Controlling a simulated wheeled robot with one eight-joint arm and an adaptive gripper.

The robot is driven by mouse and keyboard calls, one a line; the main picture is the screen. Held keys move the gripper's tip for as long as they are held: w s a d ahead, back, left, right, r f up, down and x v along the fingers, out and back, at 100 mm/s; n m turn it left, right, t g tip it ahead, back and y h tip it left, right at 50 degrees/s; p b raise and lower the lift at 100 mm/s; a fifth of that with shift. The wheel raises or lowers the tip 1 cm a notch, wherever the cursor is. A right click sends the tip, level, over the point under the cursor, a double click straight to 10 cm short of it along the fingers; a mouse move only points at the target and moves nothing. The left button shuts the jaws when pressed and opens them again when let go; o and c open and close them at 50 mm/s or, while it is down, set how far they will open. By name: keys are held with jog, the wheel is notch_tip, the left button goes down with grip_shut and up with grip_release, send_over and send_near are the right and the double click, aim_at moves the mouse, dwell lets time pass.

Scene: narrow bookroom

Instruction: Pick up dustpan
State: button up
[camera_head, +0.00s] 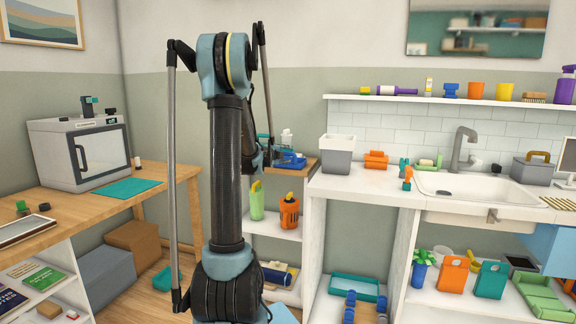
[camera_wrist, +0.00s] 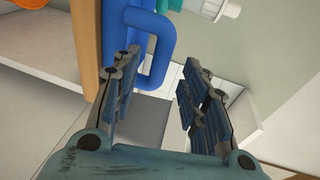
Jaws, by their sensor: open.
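A blue thing with a looped handle (camera_wrist: 166,55), which looks like the dustpan, shows at the top of the wrist view. In the head view a blue thing (camera_head: 291,160), seemingly the same one, lies on the small wooden-topped shelf, partly hidden behind my arm. My gripper (camera_wrist: 158,78) is open, with its blue-padded fingers spread. The loop hangs between the fingers, closer to the left one; I cannot tell whether they touch. My gripper is mostly hidden behind my arm in the head view.
The wooden shelf edge (camera_wrist: 88,45) runs close beside my left finger. A white-and-teal thing (camera_wrist: 215,8) stands near the handle. A grey-and-white bin (camera_head: 337,155) sits on the counter at right. Green (camera_head: 257,201) and orange (camera_head: 289,213) holders stand below.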

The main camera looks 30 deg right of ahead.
aim_at(287, 154)
jog(key=x, duration=0.4)
jog(key=shift+w+f, duration=0.15)
grip_shut()
